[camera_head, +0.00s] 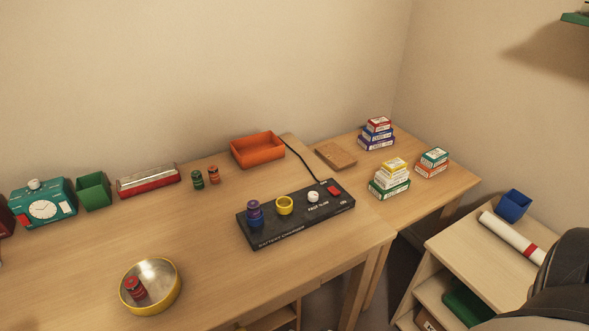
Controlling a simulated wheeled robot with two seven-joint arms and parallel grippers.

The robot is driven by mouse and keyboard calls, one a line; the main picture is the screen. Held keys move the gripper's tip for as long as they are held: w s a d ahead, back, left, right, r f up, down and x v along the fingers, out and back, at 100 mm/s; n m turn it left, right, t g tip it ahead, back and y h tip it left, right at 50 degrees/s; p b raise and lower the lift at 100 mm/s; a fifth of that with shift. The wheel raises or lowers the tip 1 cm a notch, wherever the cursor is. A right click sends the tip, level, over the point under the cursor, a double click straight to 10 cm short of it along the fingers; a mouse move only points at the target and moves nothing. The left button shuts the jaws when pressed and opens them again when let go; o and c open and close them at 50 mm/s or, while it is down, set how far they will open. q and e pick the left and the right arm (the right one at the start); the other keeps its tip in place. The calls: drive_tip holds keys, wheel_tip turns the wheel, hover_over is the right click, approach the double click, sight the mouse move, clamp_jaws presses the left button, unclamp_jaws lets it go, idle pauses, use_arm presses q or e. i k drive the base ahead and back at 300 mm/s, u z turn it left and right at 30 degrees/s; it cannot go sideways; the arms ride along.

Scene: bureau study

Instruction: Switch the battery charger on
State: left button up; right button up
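The battery charger (270,231) is a black slab lying on the wooden desk, right of the picture's middle, with white lettering along its front edge. A red switch (333,191) sits at its right end, and a white knob (313,197) is left of that. A yellow ring (285,205) is on its middle. A purple and blue battery-like stack (254,214) stands at its left end. A black cable (300,158) runs from its back. The switch's position is too small to tell. Neither gripper shows in the head view.
An orange tray (258,150) stands behind the charger. Red and green cylinders (198,180) stand left of it. A yellow-rimmed bowl (173,303) holds a red cylinder (135,289). Stacked boxes (390,180) stand on the side table. The desk between bowl and charger is clear.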

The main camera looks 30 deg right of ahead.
sight(333, 190)
drive_tip(key=u, duration=0.55)
drive_tip(key=k, duration=1.25)
drive_tip(key=z, duration=1.4)
drive_tip(key=i, duration=0.55)
drive_tip(key=u, duration=0.05)
